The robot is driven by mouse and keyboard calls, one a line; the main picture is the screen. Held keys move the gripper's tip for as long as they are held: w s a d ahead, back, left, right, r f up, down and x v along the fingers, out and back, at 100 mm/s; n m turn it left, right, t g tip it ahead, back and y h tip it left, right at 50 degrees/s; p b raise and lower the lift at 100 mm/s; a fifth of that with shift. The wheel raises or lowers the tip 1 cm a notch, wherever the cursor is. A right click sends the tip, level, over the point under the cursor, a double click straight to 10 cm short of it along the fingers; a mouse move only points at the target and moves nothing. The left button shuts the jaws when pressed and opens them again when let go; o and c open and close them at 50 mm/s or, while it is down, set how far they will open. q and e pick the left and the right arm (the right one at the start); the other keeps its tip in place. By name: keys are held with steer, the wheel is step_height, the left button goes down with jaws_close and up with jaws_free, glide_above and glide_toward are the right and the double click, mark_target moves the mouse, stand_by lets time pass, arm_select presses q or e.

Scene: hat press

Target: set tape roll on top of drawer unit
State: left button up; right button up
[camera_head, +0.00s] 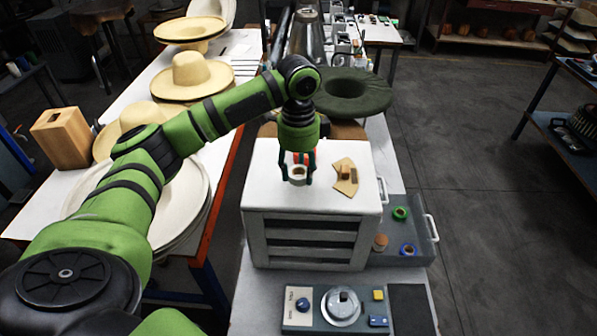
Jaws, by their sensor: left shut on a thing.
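The white drawer unit (262,192) stands on the narrow grey table, with shelf-like drawers on its front. My left gripper (298,178) is above the front middle of its top, fingers pointing down. It is shut on a pale tape roll (298,174) with a brown core. The roll is at or just above the top surface; I cannot tell whether it touches. A green tape roll (400,213) and a blue tape roll (408,250) lie in the open grey drawer at the right. My right gripper is not in view.
A tan flat piece with a small block (345,176) lies on the unit's top, right of my gripper. A control panel (335,309) sits in front. Straw hats (194,77) fill the left table. A dark green hat (350,91) is behind the unit.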

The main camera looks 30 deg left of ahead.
mark_target(299, 171)
arm_select(q)
step_height(299, 171, down, 2)
steer(key=shift+f+p, duration=0.1)
steer(key=shift+p, duration=0.35)
steer(key=shift+f, duration=0.25)
steer(key=o, duration=0.9)
steer(key=shift+f, duration=0.1)
step_height(299, 171, up, 7)
steer(key=b, duration=0.3)
steer(key=shift+w+r, duration=0.15)
steer(key=shift+r, duration=0.05)
step_height(299, 171, up, 3)
steer(key=shift+r, duration=0.15)
steer(key=shift+a+r, duration=0.1)
steer(key=shift+r, duration=0.7)
